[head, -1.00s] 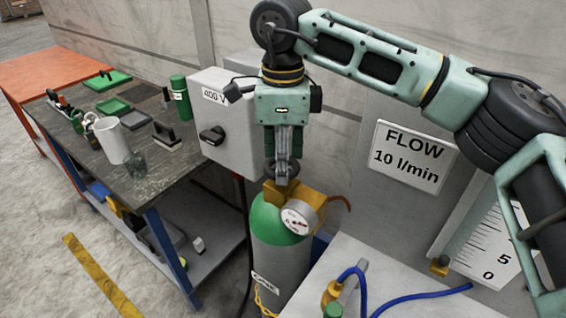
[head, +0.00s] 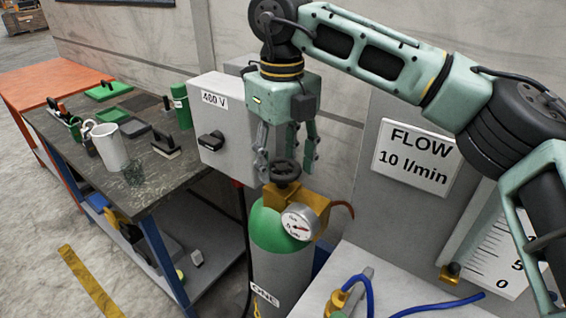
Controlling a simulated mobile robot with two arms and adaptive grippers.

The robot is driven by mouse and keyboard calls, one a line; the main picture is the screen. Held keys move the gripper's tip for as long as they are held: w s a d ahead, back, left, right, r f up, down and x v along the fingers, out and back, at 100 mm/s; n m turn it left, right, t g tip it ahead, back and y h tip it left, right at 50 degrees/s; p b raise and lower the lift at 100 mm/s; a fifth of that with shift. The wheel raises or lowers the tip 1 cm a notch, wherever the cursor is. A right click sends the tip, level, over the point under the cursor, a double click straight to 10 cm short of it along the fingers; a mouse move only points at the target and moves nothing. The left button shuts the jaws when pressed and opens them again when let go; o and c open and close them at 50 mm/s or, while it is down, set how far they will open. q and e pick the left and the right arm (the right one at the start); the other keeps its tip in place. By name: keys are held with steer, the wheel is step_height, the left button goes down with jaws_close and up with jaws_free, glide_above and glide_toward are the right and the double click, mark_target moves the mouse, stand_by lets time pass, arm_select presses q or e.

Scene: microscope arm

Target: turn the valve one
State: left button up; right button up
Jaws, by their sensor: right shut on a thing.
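The valve (head: 285,172) is a dark handwheel on the brass fitting of a gas cylinder (head: 278,262) with a green top and grey body. The cylinder's label reads "ONE", partly blurred. My right gripper (head: 287,171) points down from above, its fingers spread to either side of the handwheel and shut on it. The exact finger contact is hard to see. A round white pressure gauge (head: 299,222) sits on the front of the brass fitting. My left gripper is out of view.
A grey 400 V box (head: 222,120) stands close left of the gripper. The workbench (head: 150,192) holds a white mug (head: 109,147) and several tools. A flow sign (head: 415,157) and a pale surface with blue hoses (head: 435,303) are at the right.

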mark_target(281, 168)
steer(key=shift+a+m, duration=0.1)
steer(key=shift+m, duration=0.9)
steer(key=o, duration=1.1)
steer(key=shift+o, duration=0.2)
step_height(281, 168, up, 12)
